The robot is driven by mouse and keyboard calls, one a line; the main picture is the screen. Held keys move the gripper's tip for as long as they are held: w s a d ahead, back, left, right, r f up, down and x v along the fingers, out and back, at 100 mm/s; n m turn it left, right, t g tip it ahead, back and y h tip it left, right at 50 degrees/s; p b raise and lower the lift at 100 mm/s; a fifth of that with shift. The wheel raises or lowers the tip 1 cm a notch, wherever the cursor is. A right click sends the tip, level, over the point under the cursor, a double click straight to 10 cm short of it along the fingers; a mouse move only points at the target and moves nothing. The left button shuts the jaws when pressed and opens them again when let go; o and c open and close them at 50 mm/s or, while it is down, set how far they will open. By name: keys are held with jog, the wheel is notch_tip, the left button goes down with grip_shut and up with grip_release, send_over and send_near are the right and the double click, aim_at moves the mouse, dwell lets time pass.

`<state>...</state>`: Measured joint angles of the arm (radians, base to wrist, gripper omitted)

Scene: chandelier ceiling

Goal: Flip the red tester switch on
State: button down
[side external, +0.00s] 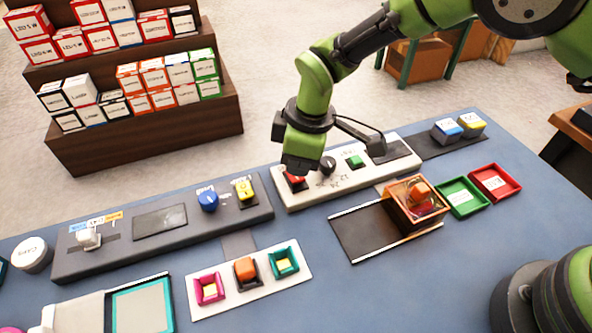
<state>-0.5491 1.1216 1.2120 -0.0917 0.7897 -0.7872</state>
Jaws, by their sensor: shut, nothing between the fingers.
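The red tester switch (294,180) sits at the left end of the white tester panel (310,200). My gripper (299,168) is shut and empty, pointing down right over the switch. Its tip hides part of the switch, and I cannot tell whether it touches it or which way the switch is tipped. To the right on the same panel are a black knob (328,165), a green button (355,161) and a dark display (392,153).
A dark panel (120,257) with a blue knob (208,200) and a yellow switch (244,189) stands left. In front are a white plate with small coloured sockets (207,315), a wooden box (392,200), and green (464,213) and red (507,197) trays. Shelves of cartons (140,135) stand behind.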

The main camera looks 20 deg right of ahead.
aim_at(299, 178)
jog(key=shift+f, duration=0.85)
dwell(0.3)
jog(key=shift+r, duration=3.5)
